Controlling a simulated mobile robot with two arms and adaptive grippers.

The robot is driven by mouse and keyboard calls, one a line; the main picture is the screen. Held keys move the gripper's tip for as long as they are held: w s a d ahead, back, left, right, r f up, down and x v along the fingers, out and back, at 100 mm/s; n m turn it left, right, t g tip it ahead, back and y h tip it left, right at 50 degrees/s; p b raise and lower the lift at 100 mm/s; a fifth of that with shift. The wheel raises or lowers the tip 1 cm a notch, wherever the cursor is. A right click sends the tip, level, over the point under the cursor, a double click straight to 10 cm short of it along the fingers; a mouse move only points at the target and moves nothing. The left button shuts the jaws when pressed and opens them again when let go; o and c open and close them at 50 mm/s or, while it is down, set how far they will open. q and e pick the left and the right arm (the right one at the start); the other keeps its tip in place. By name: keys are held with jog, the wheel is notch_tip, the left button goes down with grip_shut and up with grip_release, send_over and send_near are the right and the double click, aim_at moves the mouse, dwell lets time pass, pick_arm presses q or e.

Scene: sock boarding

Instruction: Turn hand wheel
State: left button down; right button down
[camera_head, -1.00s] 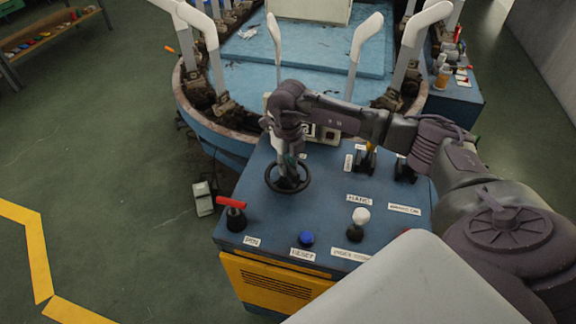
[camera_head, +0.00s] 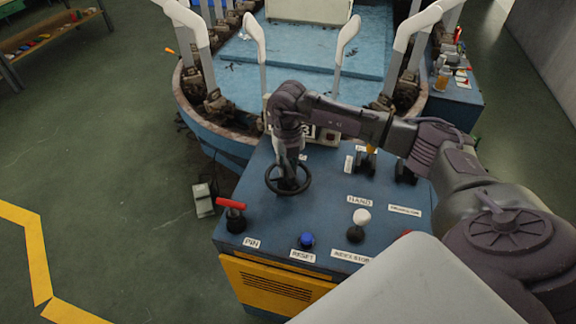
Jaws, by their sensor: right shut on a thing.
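The hand wheel (camera_head: 270,184) is a black ring on the blue top of the control console (camera_head: 322,200). My right gripper (camera_head: 288,178) points down at the middle of the wheel and is shut on it; its fingertips are small and partly hidden by the wrist. My right arm reaches in from the right side. My left gripper is not in view.
On the console stand a red T-handle (camera_head: 231,204), a blue reset button (camera_head: 307,240), a white-knobbed lever (camera_head: 361,217) and black levers (camera_head: 405,171). Behind is a round machine (camera_head: 215,131) with white upright sock forms (camera_head: 346,40). A grey pedal box (camera_head: 203,200) lies on the floor.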

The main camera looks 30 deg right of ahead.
aim_at(288, 166)
jog(key=shift+r, duration=0.1)
jog(key=c, duration=1)
grip_release()
jog(key=shift+c, duration=0.2)
jog(key=shift+r, duration=0.15)
notch_tip(288, 166, up, 12)
jog(key=shift+f, duration=0.2)
